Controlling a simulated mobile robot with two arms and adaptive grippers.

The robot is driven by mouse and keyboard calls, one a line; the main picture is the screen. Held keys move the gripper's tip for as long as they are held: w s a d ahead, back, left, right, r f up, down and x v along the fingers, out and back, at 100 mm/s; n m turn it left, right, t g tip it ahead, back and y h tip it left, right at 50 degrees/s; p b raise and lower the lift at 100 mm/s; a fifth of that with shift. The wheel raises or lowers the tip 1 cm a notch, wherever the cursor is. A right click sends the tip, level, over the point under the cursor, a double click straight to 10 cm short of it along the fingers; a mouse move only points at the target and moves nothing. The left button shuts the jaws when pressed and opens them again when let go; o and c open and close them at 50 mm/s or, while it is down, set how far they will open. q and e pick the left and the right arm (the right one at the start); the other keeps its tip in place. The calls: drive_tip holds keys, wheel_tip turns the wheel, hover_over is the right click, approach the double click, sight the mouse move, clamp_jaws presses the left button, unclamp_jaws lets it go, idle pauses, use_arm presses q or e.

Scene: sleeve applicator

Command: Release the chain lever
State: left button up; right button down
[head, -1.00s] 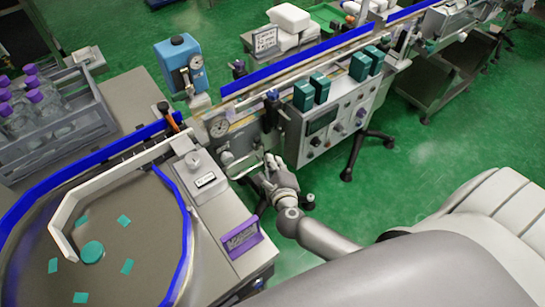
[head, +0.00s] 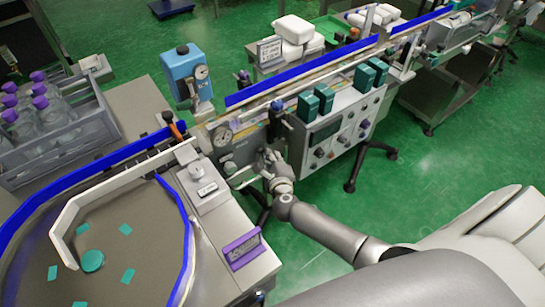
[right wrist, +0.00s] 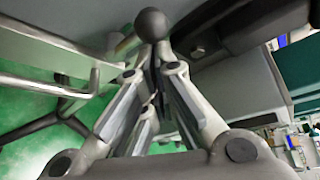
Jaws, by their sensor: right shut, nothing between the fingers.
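A dark round knob (right wrist: 152,22), which looks like the end of a lever, shows just beyond my fingertips in the right wrist view. Whether it is the chain lever's knob I cannot tell for sure. In the head view my gripper hides the lever area. My left gripper is not in view.
A grey control box (head: 340,130) with knobs stands right of my gripper. A bent metal rod (right wrist: 60,85) lies left of the fingers in the wrist view. A round feed table (head: 120,245) and a purple-framed sign (head: 242,248) are at left. Green floor (head: 420,170) is open at right.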

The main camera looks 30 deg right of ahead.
sight(260, 154)
drive_tip(key=shift+a+r+n+t+h+b, duration=0.1)
drive_tip(key=shift+a+n+t+h+b, duration=0.25)
drive_tip(key=shift+n, duration=0.25)
idle(0.3)
drive_tip(key=a+n+t+b, duration=0.1)
drive_tip(key=n+b, duration=0.1)
drive_tip(key=n, duration=0.1)
drive_tip(key=a+n+t+h+b, duration=0.1)
drive_tip(key=n+t+b, duration=0.1)
drive_tip(key=n+b, duration=0.1)
drive_tip(key=a+n+t+b, duration=0.1)
drive_tip(key=n+t+b, duration=0.1)
drive_tip(key=n+b, duration=0.1)
drive_tip(key=shift+s+a+n+h, duration=0.25)
drive_tip(key=shift+s+a+n, duration=0.05)
drive_tip(key=shift+s+a+f+b, duration=0.1)
drive_tip(key=shift+a+f+b, duration=0.45)
drive_tip(key=shift+b, duration=0.3)
drive_tip(key=shift+a+f, duration=0.1)
drive_tip(key=shift+f, duration=0.05)
idle(0.4)
